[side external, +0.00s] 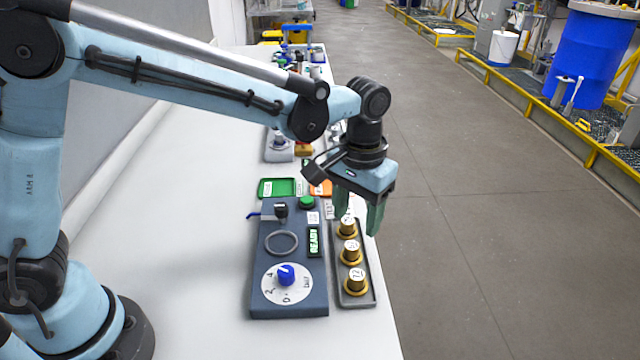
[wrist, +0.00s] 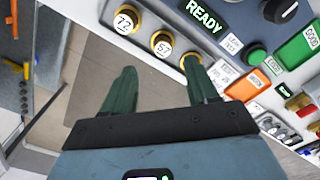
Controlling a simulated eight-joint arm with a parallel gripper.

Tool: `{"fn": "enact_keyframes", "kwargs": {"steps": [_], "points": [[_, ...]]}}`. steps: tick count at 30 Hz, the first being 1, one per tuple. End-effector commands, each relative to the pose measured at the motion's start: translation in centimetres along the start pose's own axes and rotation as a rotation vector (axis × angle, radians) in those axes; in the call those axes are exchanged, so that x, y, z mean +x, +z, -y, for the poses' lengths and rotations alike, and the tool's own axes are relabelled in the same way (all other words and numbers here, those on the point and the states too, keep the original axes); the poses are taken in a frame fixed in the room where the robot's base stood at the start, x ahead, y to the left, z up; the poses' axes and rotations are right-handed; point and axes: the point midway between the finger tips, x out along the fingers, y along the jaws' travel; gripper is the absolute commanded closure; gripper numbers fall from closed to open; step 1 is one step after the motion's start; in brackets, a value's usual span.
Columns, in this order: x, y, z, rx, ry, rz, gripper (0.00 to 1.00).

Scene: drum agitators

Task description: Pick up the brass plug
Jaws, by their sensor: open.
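Three brass plugs with white numbered tops stand in a row in a narrow grey tray (side external: 368,298). The nearest is marked 72 (side external: 355,282) and also shows in the wrist view (wrist: 127,20). The middle plug (side external: 350,253) reads about 57 in the wrist view (wrist: 161,44). The far plug (side external: 347,226) is partly hidden by my gripper (side external: 358,222); in the wrist view it (wrist: 189,62) is partly behind a finger. My gripper's green fingers point down over the tray's far end, open and empty.
A blue-grey panel (side external: 262,300) left of the tray carries a blue-knobbed dial (side external: 286,275), a ring (side external: 281,243), a READY display (side external: 314,241) and a green button (side external: 307,203). Green (side external: 276,188) and orange (side external: 321,188) trays lie behind. The table edge is close on the right.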

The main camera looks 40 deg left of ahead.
Motion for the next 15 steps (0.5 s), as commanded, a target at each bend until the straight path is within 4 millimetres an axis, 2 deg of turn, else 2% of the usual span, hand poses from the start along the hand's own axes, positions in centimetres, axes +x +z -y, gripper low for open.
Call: {"fn": "enact_keyframes", "kwargs": {"steps": [3,11,15], "points": [[1.7,0.0,0.0,0.0,0.0,-0.001,0.42],[3.3,-0.1,0.1,0.0,0.0,-0.001,0.42],[5.2,-0.1,0.4,-0.001,0.0,-0.001,0.42]]}}
